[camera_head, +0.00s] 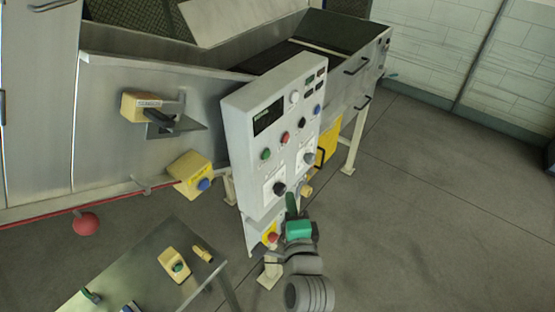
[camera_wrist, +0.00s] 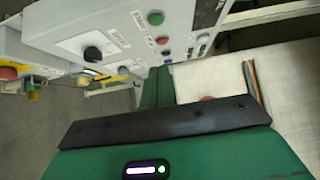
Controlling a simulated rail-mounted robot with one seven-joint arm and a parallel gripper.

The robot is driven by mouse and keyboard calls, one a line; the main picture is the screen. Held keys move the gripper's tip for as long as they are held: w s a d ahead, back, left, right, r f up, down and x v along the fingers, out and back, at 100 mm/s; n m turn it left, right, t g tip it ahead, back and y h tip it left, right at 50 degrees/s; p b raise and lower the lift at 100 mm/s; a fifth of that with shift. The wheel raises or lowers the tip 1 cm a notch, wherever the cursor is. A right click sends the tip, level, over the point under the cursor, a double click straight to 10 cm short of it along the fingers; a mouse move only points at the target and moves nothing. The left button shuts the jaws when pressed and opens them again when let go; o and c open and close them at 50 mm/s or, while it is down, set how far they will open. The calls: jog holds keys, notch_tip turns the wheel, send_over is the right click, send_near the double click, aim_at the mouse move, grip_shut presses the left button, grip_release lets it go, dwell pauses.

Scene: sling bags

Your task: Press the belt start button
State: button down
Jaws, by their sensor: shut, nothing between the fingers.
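A grey control panel (camera_head: 245,130) stands upright on the front of the machine. It carries a green button (camera_head: 266,154) with a red button (camera_head: 285,137) to its right. In the wrist view the green button (camera_wrist: 155,18) and the red button (camera_wrist: 162,40) show near the top, with small labels beside them. My gripper (camera_head: 291,200) is at the panel's lower right edge, below the green button and apart from it. In the wrist view my gripper's green finger (camera_wrist: 157,88) points toward the panel. It is shut and holds nothing.
The panel also has a black knob (camera_head: 279,188), a blue button (camera_head: 317,110) and a dark display (camera_head: 268,117). A red button on a yellow plate (camera_head: 270,234) sits below. A yellow box with a blue button (camera_head: 192,175) is to the left. A metal table (camera_head: 130,262) stands front left.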

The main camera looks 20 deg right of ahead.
jog(key=shift+a, duration=0.1)
send_near(267, 155)
jog(key=w+d, duration=0.2)
jog(key=d, duration=0.2)
jog(key=w, duration=0.2)
jog(key=w+a, duration=0.1)
jog(key=w, duration=0.1)
jog(key=shift+w+a+f, duration=0.15)
jog(key=shift+a+f, duration=0.05)
